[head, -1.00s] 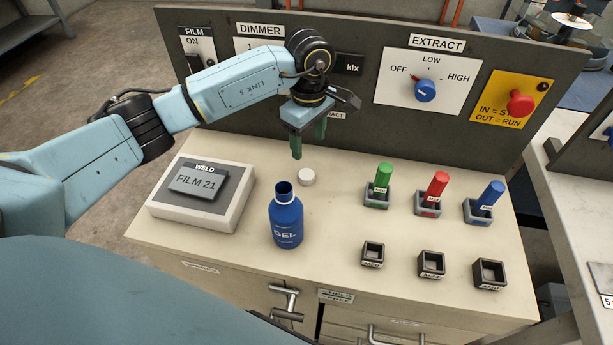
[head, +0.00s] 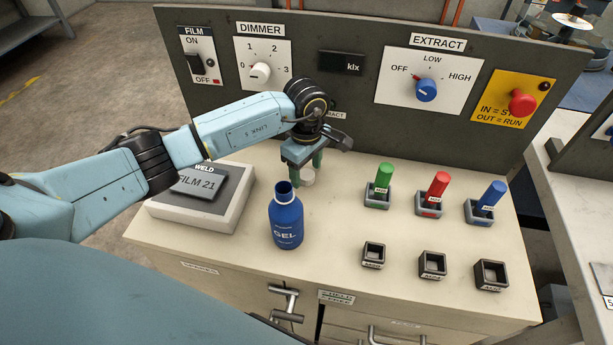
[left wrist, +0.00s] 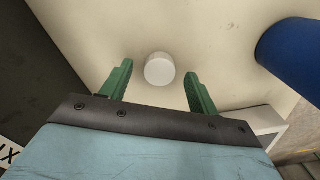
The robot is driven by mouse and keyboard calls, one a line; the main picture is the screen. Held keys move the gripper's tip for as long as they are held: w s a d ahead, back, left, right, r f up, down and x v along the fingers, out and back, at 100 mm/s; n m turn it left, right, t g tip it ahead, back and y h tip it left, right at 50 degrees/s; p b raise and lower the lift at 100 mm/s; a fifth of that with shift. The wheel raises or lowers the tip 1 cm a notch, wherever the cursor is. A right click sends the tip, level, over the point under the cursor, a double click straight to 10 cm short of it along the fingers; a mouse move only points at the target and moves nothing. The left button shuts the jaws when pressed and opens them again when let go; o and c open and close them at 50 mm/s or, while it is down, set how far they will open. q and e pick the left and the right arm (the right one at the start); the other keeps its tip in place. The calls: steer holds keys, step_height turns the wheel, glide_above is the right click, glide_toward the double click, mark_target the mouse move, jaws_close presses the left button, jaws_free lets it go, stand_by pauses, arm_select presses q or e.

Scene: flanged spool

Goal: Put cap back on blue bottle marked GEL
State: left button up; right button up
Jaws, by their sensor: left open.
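The blue bottle marked GEL (head: 286,222) stands upright and uncapped on the bench, its neck open at the top. It also shows at the right edge of the left wrist view (left wrist: 292,55). A white round cap (head: 308,178) sits on the bench just behind the bottle. In the left wrist view the cap (left wrist: 159,69) lies between and slightly beyond the fingertips, apart from both. My left gripper (head: 307,175) is open, pointing down over the cap, with green fingers (left wrist: 156,82) on either side. In the head view a finger partly hides the cap. My right gripper is not in view.
A WELD box with a FILM 21 plate (head: 197,183) stands left of the bottle. Green, red (head: 434,192) and blue sticks stand in holders at right, with empty square holders (head: 432,264) in front. The control panel (head: 345,90) rises behind the cap.

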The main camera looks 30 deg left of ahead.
arm_select(q)
steer(key=shift+f, duration=0.45)
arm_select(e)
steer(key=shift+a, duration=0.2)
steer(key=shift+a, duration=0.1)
arm_select(q)
steer(key=c, duration=1.1)
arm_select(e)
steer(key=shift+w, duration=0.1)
arm_select(q)
steer(key=shift+r, duration=0.1)
